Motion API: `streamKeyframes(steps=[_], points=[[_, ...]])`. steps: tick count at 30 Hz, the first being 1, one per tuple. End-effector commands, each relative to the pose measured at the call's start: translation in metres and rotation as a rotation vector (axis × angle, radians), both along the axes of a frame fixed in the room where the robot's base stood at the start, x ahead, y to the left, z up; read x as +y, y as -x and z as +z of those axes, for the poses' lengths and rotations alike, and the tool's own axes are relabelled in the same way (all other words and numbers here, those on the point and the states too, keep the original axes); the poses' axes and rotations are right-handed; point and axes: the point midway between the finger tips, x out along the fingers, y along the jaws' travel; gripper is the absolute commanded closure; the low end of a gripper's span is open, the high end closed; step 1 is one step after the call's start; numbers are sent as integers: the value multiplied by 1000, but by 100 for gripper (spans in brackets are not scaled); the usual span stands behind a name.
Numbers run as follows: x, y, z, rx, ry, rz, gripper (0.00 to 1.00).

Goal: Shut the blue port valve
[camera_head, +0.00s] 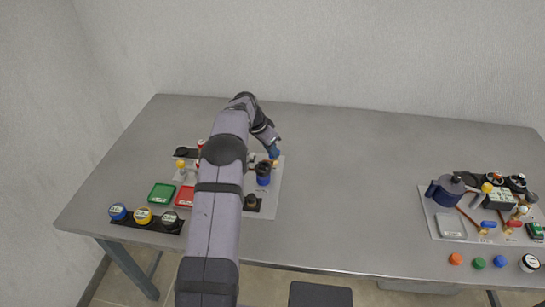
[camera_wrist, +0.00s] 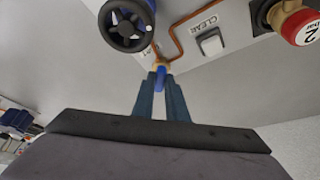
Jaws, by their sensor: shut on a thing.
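The blue port valve (camera_wrist: 160,68) has a brass body with a blue lever (camera_wrist: 160,83), and a copper pipe runs up from it in the wrist view. My gripper (camera_wrist: 160,76) is shut on the blue lever, with one finger on each side. In the head view my gripper (camera_head: 274,154) is at the right side of the left grey board (camera_head: 265,206), behind the blue cylinder. The valve is mostly hidden by my gripper there.
A dark blue cylinder with a black handwheel (camera_wrist: 127,24) stands close to the valve. A CLEAR button (camera_wrist: 211,42) and a red-capped brass fitting (camera_wrist: 297,24) are to its right. A second board (camera_head: 450,226) is at the far right; the middle of the table is free.

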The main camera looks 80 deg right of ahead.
Motion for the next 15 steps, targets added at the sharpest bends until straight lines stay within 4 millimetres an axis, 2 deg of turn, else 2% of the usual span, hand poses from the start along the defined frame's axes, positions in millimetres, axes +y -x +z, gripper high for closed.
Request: streamKeyframes(steps=[6,15], points=[[-1,-1,0,-1,0,-116,100],[-2,-2,0,-1,0,-198,100]])
